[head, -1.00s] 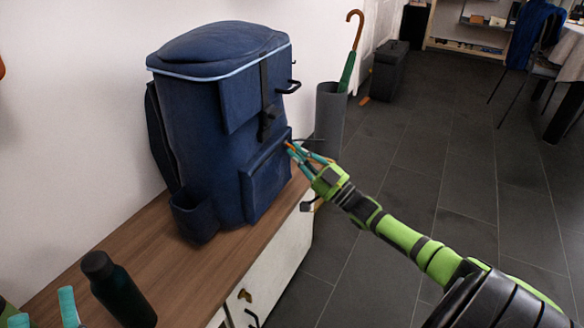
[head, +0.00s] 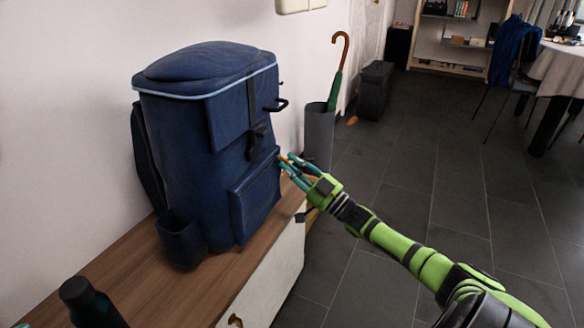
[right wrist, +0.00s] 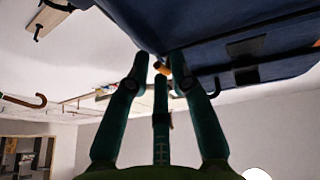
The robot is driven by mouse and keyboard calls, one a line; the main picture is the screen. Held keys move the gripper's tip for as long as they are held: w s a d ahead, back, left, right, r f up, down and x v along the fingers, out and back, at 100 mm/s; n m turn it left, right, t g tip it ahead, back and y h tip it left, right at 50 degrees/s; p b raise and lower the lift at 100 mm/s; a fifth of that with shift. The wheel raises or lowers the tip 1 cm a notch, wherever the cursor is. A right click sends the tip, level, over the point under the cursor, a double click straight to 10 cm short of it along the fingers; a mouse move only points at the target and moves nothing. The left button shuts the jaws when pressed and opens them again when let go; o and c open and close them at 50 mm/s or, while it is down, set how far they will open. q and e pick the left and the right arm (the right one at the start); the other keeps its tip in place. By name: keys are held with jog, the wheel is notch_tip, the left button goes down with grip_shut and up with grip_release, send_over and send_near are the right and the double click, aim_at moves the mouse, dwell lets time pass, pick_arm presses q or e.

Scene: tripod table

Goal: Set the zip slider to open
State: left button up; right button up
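A blue backpack (head: 190,140) stands upright on a wooden bench top. Light blue trim runs around its lid, and a front pocket (head: 255,200) bulges low on its front. I cannot clearly make out a zip slider. My right gripper (head: 284,164) has teal fingers with orange at the tips, close by the pocket's right edge; I cannot tell whether they touch it. In the right wrist view the fingertips (right wrist: 160,68) are apart below the blue bag (right wrist: 235,35), with a small orange-brown piece between them that I cannot identify.
A dark bottle (head: 90,303) stands on the bench (head: 185,290) at the lower left. A grey stand (head: 319,137) with an umbrella (head: 336,85) stands behind the bag. A black loop (head: 275,105) sticks out from the bag's right side.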

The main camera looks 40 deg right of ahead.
jog(key=shift+s+f, duration=0.1)
jog(key=v, duration=1.1)
jog(key=shift+s, duration=0.35)
jog(key=shift+d, duration=0.15)
jog(key=shift+f, duration=0.1)
